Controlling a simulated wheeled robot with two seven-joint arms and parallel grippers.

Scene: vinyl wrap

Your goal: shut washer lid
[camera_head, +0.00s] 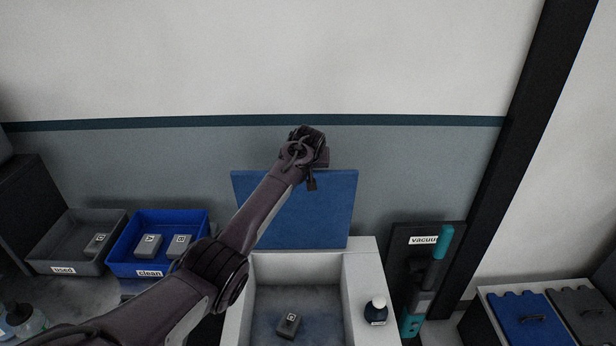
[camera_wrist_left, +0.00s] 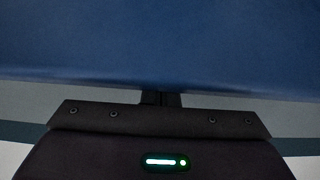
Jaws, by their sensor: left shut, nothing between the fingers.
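The washer lid (camera_head: 322,207) is a blue panel standing upright, open, at the back of the white washer (camera_head: 366,270). The washer's basin is uncovered, and a small grey block (camera_head: 289,325) lies inside it. My left arm reaches across from the lower left, and my left gripper (camera_head: 312,184) is at the lid's upper part. It is shut and empty; whether it touches the lid I cannot tell. In the left wrist view the blue lid (camera_wrist_left: 160,40) fills the upper half, close to the gripper (camera_wrist_left: 162,98). My right gripper is not in view.
A grey bin marked "used" (camera_head: 62,256) and a blue bin marked "clean" (camera_head: 139,262) hold grey blocks at left. A dark-topped bottle (camera_head: 376,311) stands on the washer's right rim. A teal vacuum (camera_head: 441,245) hangs to the right, near blue and grey lidded bins (camera_head: 530,320).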

